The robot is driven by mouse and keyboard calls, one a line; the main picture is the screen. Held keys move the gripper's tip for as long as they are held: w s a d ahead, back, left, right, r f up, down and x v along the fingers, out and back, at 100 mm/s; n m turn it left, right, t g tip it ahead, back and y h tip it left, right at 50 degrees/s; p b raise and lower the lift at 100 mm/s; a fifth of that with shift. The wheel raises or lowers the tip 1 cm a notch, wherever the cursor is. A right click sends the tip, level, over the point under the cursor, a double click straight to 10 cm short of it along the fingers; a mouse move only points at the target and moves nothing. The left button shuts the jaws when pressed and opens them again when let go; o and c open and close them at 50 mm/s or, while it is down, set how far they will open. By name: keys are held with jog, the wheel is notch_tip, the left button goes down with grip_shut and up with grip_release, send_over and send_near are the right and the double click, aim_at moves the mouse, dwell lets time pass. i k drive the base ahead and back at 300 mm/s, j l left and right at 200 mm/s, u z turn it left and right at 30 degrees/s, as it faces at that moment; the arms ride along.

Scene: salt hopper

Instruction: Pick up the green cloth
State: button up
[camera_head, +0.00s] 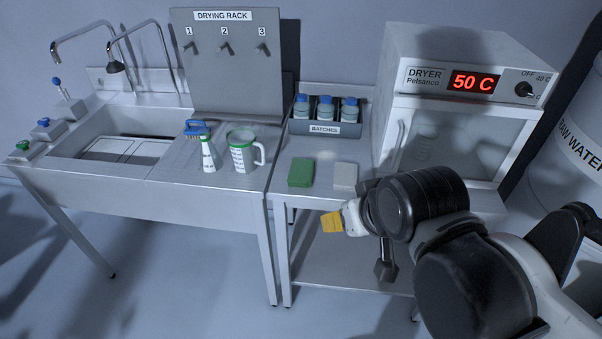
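The green cloth (301,173) is a small folded block lying flat on the right-hand steel table, near its front edge. A pale grey cloth (345,176) lies just to its right, with a gap between them. My gripper (342,220) is in front of the table edge, to the lower right of the green cloth and apart from it. A yellow piece (331,222) shows at its tip; I cannot tell whether it is part of the gripper or something held. My arm hides most of the gripper, so its opening does not show.
Behind the cloths stands a grey rack labelled BATCHES (326,128) with three blue-capped bottles. The dryer (455,85) stands to the right. A measuring jug (243,150), a spray bottle (209,154) and a blue brush (196,129) stand left, by the sink (75,150).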

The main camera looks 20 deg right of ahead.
aim_at(301, 171)
jog(key=i+l, duration=0.55)
jog(key=i, duration=0.2)
jog(key=z, duration=0.05)
